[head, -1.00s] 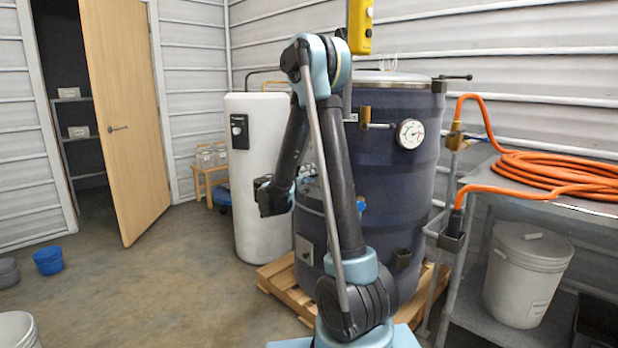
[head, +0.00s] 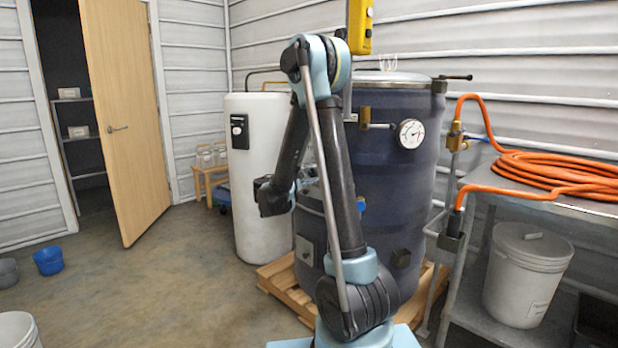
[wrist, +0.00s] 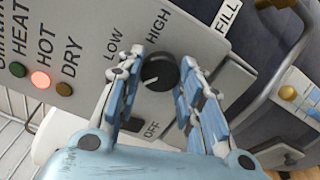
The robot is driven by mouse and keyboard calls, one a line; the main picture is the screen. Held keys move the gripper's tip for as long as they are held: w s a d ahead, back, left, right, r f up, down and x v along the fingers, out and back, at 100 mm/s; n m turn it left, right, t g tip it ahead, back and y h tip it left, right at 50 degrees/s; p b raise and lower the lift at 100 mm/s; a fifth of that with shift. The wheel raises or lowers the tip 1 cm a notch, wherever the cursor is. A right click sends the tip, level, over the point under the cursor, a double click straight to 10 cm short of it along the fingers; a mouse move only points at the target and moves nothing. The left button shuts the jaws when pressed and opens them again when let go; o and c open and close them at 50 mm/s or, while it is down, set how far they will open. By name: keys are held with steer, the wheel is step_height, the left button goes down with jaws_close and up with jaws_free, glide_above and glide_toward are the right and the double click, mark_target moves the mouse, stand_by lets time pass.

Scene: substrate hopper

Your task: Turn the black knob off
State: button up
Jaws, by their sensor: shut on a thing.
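The black knob (wrist: 160,70) sits on a grey control panel (wrist: 205,42) in the wrist view, with LOW, HIGH and OFF printed around it. My gripper (wrist: 161,74) has one blue-and-white finger on each side of the knob and is shut on it. I cannot tell for sure which label the knob points to. In the head view my arm stands in front of the dark blue drum (head: 395,190), and the knob and my fingertips are hidden.
The HOT lamp (wrist: 40,80) glows red-orange; the green (wrist: 18,69) and brown DRY (wrist: 64,89) lamps look dim. A white tank (head: 245,200) stands left of the drum. A bench with an orange hose (head: 570,172) is at right.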

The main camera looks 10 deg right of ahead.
steer(key=shift+f+n, duration=0.1)
steer(key=shift+n, duration=0.9)
steer(key=o, duration=1.1)
steer(key=shift+w+f, duration=0.1)
steer(key=shift+c, duration=0.2)
steer(key=shift+a, duration=0.1)
steer(key=v, duration=1.2)
